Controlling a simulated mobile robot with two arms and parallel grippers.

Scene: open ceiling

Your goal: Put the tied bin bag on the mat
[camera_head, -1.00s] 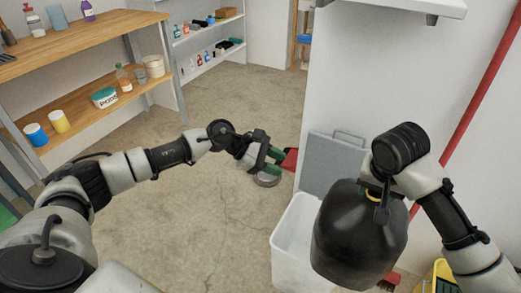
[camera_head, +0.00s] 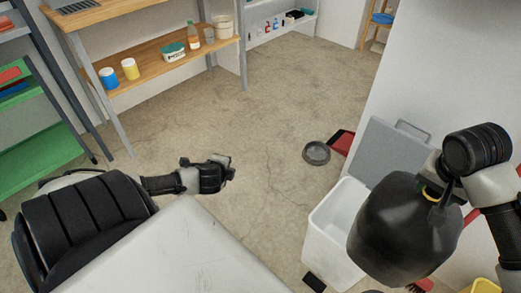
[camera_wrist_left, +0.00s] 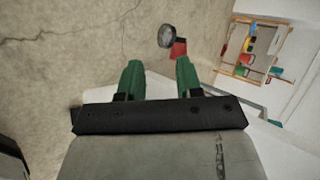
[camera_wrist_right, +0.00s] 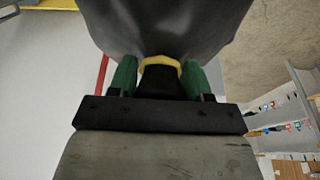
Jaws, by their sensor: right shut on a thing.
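The tied bin bag (camera_head: 405,235) is black and bulging, with a yellow tie (camera_wrist_right: 160,64) at its neck. My right gripper (camera_wrist_right: 158,78) is shut on the neck just below the tie in the right wrist view. In the head view the bag hangs in the air at the right, in front of the white bin. My left gripper (camera_wrist_left: 158,80) is open and empty, its green fingers apart over the floor. It also shows in the head view (camera_head: 228,168), low at the centre left. I cannot make out the mat in any view.
A grey dish (camera_head: 316,152) and a red object (camera_head: 342,142) lie on the floor. A wooden shelf (camera_head: 165,66) and green rack (camera_head: 40,155) stand left. The middle floor is clear.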

